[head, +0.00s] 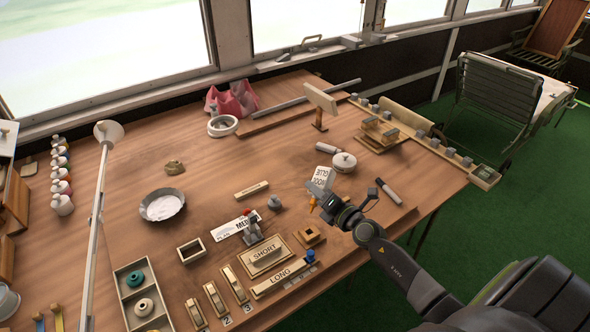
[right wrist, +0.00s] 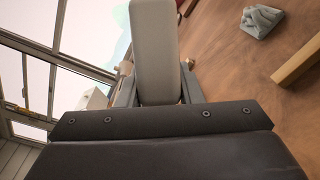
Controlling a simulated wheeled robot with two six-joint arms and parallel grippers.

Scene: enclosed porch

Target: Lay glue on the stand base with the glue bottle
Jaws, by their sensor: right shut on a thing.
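The white glue bottle (head: 322,177), with its label upside down, is held tilted nozzle-down in my right gripper (head: 338,203). Its orange tip points down toward a small square wooden piece with a dark centre (head: 309,236), which looks like the stand base. The tip appears above and apart from that piece; I cannot tell the exact height, and no glue is visible on it. In the right wrist view the pale bottle body (right wrist: 155,50) stands between the fingers, and its nozzle is hidden. My left gripper is not in view.
Close by are the SHORT block (head: 265,254), the LONG block (head: 283,278) and a grey clamp-like piece (head: 252,229). A marker (head: 388,191) and a round white lidded tin (head: 344,162) lie near my right arm.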

